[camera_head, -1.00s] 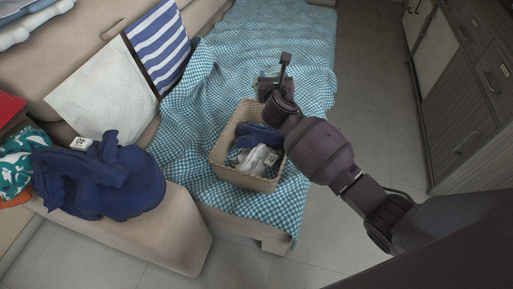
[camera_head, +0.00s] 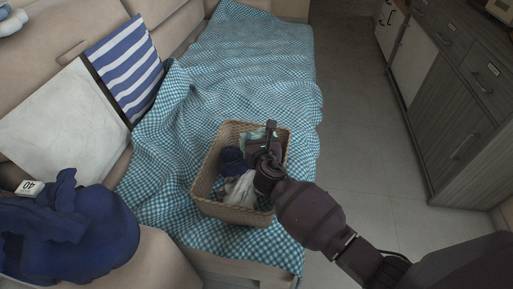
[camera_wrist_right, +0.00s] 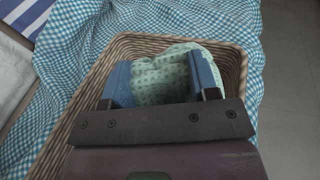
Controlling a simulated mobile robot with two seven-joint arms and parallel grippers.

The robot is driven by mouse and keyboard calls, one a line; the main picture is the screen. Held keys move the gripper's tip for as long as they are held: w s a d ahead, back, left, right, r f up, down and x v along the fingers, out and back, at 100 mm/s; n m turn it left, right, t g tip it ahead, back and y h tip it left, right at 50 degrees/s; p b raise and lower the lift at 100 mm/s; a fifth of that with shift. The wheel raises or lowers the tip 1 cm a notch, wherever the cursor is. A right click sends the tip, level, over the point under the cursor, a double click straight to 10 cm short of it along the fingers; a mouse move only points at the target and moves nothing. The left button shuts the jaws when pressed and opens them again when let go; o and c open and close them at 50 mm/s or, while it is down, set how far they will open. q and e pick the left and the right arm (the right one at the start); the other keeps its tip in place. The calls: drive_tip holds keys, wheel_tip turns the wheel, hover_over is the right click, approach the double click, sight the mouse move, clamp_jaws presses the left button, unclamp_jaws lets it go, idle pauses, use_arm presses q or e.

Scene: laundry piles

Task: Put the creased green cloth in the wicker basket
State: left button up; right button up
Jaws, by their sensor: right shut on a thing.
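The wicker basket (camera_head: 207,180) stands on the blue checked cover. My right gripper (camera_head: 268,132) is over the far part of the basket. In the right wrist view, my right gripper (camera_wrist_right: 163,85) is shut on the creased green cloth (camera_wrist_right: 165,72), a pale green patterned cloth between its two blue fingers. The cloth is inside the outline of the basket rim (camera_wrist_right: 232,65); I cannot tell whether it touches the bottom. In the head view only a little of the cloth shows beside the gripper. My left gripper is not in view.
Dark blue cloth (camera_head: 232,160) and a whitish cloth (camera_head: 241,189) lie in the basket. A dark blue pile (camera_head: 75,235) with a white "40" tag (camera_head: 29,188) lies at left. A striped cushion (camera_head: 126,65) and white cushion (camera_head: 60,118) lean behind. Cabinets (camera_head: 455,100) stand at right.

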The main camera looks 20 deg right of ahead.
wheel_tip(320, 180, down, 4)
drive_tip(key=shift+s+r+b, duration=0.1)
drive_tip(key=shift+s+b, duration=0.05)
drive_tip(key=shift+b, duration=0.8)
drive_tip(key=shift+f, duration=0.45)
drive_tip(key=shift+r, duration=0.35)
drive_tip(key=shift+f, duration=0.2)
drive_tip(key=o, duration=0.9)
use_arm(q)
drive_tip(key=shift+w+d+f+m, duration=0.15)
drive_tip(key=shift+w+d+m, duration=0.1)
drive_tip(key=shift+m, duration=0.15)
